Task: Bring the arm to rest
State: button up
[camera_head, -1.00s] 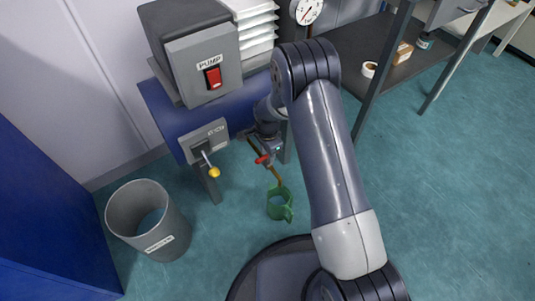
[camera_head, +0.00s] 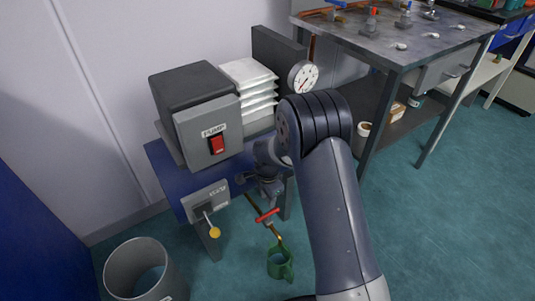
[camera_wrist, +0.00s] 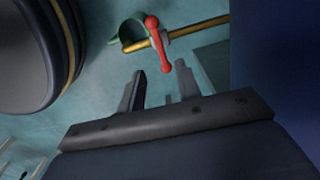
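My gripper (camera_wrist: 161,83) points toward a red-handled valve in the wrist view, its two fingers apart with nothing between them. In the head view my arm comes up from the lower right, bends at the top and reaches down beside the blue bench; its fingers are hard to make out there. The red valve handle (camera_head: 267,215) sits on a brass pipe just below the gripper; it also shows in the wrist view (camera_wrist: 153,28), beyond the fingertips and apart from them.
A grey pump box with a red switch (camera_head: 217,144) stands on the blue bench. A lever with a yellow knob (camera_head: 215,232) sticks out in front. A grey bin (camera_head: 136,262) stands at lower left. A metal table (camera_head: 410,40) is behind right; the right floor is clear.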

aim_at(267, 214)
notch_tip(267, 214, down, 11)
jog(key=b, duration=0.4)
jog(key=shift+r, duration=0.1)
jog(key=shift+r+n, duration=0.15)
jog(key=shift+n, duration=0.95)
